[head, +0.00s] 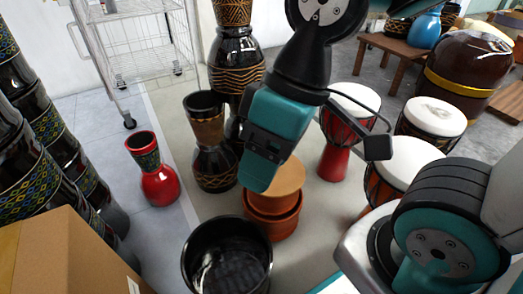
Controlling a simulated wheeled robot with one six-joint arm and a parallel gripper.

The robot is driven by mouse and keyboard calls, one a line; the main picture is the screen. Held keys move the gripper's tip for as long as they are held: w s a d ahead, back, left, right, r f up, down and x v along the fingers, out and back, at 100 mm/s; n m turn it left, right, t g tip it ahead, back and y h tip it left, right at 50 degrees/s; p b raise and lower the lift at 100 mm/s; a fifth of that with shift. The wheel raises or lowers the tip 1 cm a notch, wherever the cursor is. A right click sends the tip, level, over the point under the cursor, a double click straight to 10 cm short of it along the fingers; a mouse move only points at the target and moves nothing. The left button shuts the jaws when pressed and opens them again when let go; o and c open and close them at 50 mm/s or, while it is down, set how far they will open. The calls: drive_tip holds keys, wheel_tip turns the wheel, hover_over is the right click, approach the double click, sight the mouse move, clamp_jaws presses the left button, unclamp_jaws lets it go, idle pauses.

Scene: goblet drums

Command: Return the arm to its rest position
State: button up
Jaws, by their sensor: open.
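My arm reaches in from the right side of the head view, with its teal and black joints large in the foreground. My gripper (268,160) is the teal and black end, hanging downward near the middle of the view. It is open and I see nothing held in it. In the picture it overlaps a stack of terracotta pots (273,228) with a tan top. I cannot tell the height between them. The gripper hides part of the pots and part of the black drums behind.
A black pot (228,258) stands in front, and a red vase (153,170) left. Black goblet drums (213,155) stand behind. White-topped drums (433,117) stand close to my arm at right. A cardboard box (75,260) and stacked drums fill the left. A wire rack (140,50) stands behind.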

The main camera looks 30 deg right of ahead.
wheel_tip(320, 180, up, 48)
drive_tip(key=p, duration=4.7)
drive_tip(key=shift+f+p, duration=0.15)
drive_tip(key=shift+p, duration=0.15)
